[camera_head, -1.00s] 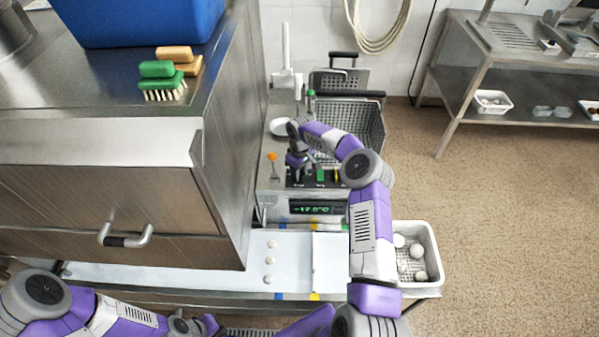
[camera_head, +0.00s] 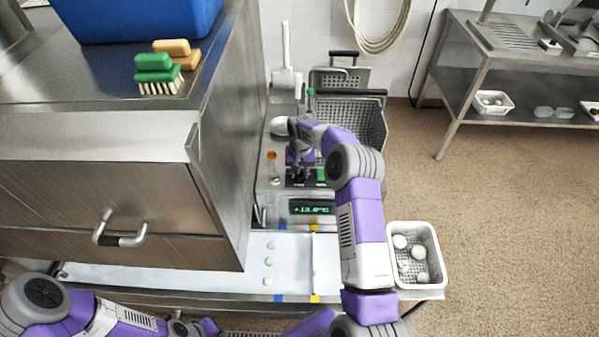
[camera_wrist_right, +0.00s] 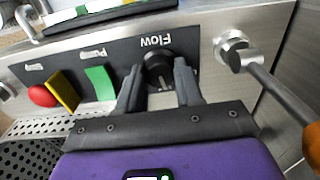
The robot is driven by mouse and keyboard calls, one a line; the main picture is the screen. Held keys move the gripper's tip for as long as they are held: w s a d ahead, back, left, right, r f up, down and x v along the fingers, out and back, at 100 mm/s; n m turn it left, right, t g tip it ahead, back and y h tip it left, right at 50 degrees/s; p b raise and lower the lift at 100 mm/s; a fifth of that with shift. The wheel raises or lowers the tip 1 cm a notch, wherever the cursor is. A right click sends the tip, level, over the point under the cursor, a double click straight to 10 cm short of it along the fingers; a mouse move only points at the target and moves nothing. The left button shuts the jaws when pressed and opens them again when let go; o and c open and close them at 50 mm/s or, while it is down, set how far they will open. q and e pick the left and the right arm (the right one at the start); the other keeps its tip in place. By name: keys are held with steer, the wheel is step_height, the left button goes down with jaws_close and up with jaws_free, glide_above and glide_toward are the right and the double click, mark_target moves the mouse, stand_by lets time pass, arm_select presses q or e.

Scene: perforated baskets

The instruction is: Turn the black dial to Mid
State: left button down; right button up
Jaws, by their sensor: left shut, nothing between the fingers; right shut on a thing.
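The black dial (camera_wrist_right: 158,68) sits on a dark control panel under an upside-down "Flow" label in the right wrist view. My right gripper (camera_wrist_right: 158,88) is shut on the dial, with one finger on each side of it. In the head view my right gripper (camera_head: 297,170) reaches down to the panel, and the arm hides much of it. I cannot make out a "Mid" mark or the dial's exact setting. Part of my left arm shows along the bottom left of the head view. The fingers of my left gripper are not visible.
Beside the dial are a green switch (camera_wrist_right: 100,82), a yellow lever (camera_wrist_right: 64,90) and a red knob (camera_wrist_right: 41,95). A metal rod with an orange handle (camera_wrist_right: 311,145) stands close on the other side. A perforated basket (camera_head: 368,115) is behind my arm.

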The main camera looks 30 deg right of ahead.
mark_target(300, 173)
steer(key=shift+m, duration=0.8)
steer(key=o, duration=1)
steer(key=shift+o, duration=0.2)
step_height(300, 173, up, 8)
steer(key=shift+s+d+f+p, duration=0.1)
steer(key=shift+f+p, duration=0.05)
steer(key=shift+p, duration=0.3)
